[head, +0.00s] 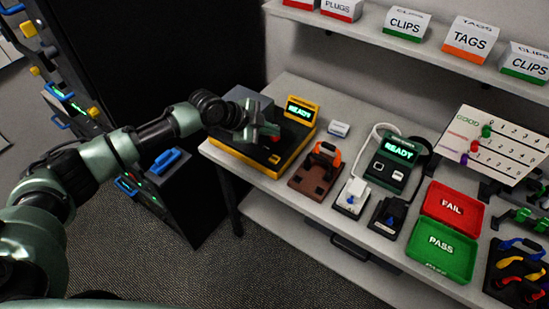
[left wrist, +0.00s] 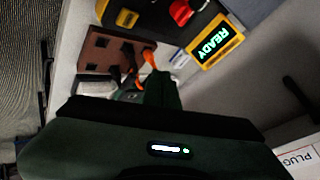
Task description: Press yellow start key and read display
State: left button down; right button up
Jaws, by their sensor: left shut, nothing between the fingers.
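A yellow and black tester (head: 238,150) stands at the left end of the bench. Its yellow-framed display (head: 301,110) reads READY in green, also legible in the left wrist view (left wrist: 214,42). A small yellow key (head: 274,159) shows on the tester's black top, and larger in the left wrist view (left wrist: 127,18), near a red knob (left wrist: 182,12). My left gripper (head: 264,132) is shut and empty over the tester, in front of the display. Contact with the tester cannot be told. My right gripper is not in view.
A brown board (head: 308,178) with an orange clip sits right of the tester. A dark green device (head: 397,164) also reads READY. Red FAIL (head: 452,207) and green PASS (head: 438,250) trays lie farther right. A shelf (head: 400,38) with labelled boxes hangs above.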

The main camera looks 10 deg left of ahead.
aim_at(272, 160)
pick_arm(q)
jog(key=shift+f+b, duration=3.1)
jog(key=shift+f, duration=1.25)
jog(key=shift+f+b, duration=0.45)
jog(key=shift+b, duration=0.05)
jog(key=shift+f+b, duration=0.4)
jog(key=shift+r+p, duration=0.55)
jog(key=shift+r, duration=0.25)
jog(key=shift+r+p, duration=1.8)
jog(key=shift+r, duration=0.8)
